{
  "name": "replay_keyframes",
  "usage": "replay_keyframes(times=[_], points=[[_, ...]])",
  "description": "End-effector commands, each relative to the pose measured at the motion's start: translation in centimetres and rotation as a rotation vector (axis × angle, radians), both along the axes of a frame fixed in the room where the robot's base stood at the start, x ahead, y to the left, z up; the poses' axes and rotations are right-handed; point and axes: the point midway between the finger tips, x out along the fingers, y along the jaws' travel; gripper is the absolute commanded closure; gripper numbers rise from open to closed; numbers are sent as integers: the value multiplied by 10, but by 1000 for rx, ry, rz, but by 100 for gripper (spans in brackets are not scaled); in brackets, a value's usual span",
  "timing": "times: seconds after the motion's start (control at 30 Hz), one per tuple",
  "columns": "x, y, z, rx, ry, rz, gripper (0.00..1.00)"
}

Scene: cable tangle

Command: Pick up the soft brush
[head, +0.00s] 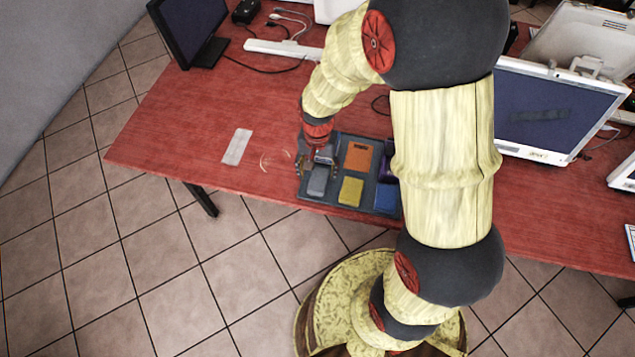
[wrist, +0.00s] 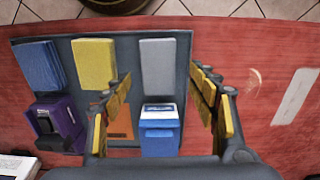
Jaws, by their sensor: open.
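No thing in view is plainly a soft brush. A blue block with a white band (wrist: 160,130) lies on the dark tray (wrist: 118,52), between the fingers of my gripper (wrist: 158,80) in the wrist view. I cannot tell whether it is the brush. My gripper (head: 319,166) is open over the tray's left part in the head view, with no finger seen closed on anything. A grey block (wrist: 158,63) lies just past the fingertips; it also shows in the head view (head: 318,181). The fingers and palm hide part of the tray.
The tray also holds a yellow block (head: 350,191), a blue block (head: 386,197), an orange piece (head: 358,155) and a purple box (wrist: 58,125). A pale strip (head: 237,147) lies left of the tray on the red table (head: 185,120). Monitors and cables stand behind.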

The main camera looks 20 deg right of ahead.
Motion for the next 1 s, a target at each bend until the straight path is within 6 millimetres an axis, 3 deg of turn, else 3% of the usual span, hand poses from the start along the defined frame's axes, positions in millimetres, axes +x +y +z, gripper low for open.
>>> replay_keyframes(times=[0.4,0.63,1.0], points=[[-3,0,-50,0,1,1,41],[-2,0,-50,0,0,1,41],[-2,0,-50,0,0,1,62]])
